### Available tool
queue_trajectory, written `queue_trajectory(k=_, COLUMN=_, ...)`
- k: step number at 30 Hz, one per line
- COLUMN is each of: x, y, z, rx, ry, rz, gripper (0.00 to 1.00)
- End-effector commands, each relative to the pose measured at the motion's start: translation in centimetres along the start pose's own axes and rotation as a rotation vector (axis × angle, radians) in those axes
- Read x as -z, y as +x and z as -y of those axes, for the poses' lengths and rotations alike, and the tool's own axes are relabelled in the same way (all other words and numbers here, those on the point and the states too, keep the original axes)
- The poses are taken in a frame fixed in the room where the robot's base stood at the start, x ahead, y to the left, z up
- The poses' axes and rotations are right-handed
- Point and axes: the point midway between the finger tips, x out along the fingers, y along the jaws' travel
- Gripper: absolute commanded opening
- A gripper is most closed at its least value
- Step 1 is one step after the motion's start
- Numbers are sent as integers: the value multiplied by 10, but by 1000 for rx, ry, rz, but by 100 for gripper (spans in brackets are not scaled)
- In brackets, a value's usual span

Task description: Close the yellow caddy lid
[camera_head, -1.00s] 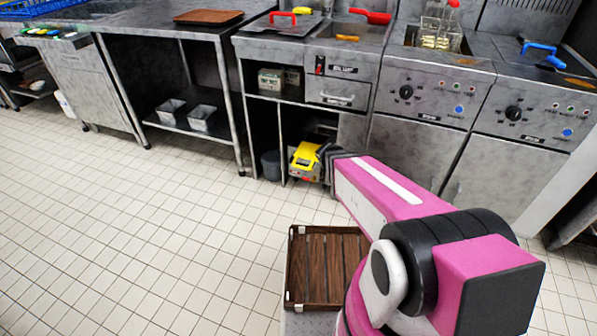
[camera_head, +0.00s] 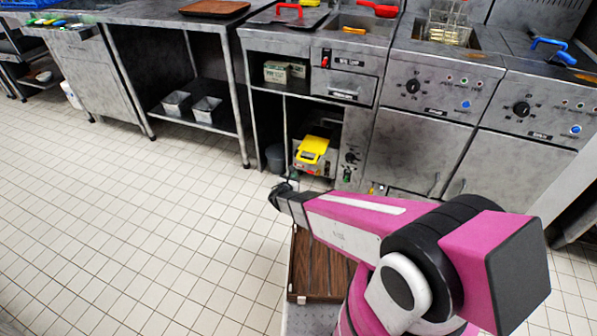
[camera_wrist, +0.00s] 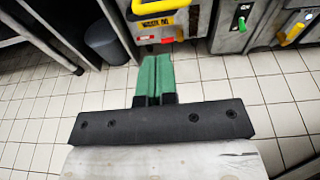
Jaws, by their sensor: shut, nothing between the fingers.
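The yellow caddy lid (camera_head: 314,145) shows in the head view, in the low open bay under the counter. It lies over the top of the grey caddy body (camera_head: 300,166); I cannot tell whether it is fully down. My gripper (camera_head: 277,189) is out in front of the bay, apart from the caddy and to its lower left. In the wrist view my gripper's green fingers (camera_wrist: 153,72) are together and empty.
A dark bin (camera_head: 275,158) stands just left of the caddy, also in the wrist view (camera_wrist: 104,42). A control panel (camera_head: 351,158) is to the right. A wooden slatted tray (camera_head: 322,268) is below my arm. The tiled floor at left is clear.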

Motion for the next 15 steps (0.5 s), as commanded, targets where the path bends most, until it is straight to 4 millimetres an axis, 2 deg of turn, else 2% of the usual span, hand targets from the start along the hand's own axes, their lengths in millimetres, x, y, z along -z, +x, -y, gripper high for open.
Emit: queue_trajectory(k=15, x=1, y=94, z=0, rx=4, ry=5, rz=0, gripper=0)
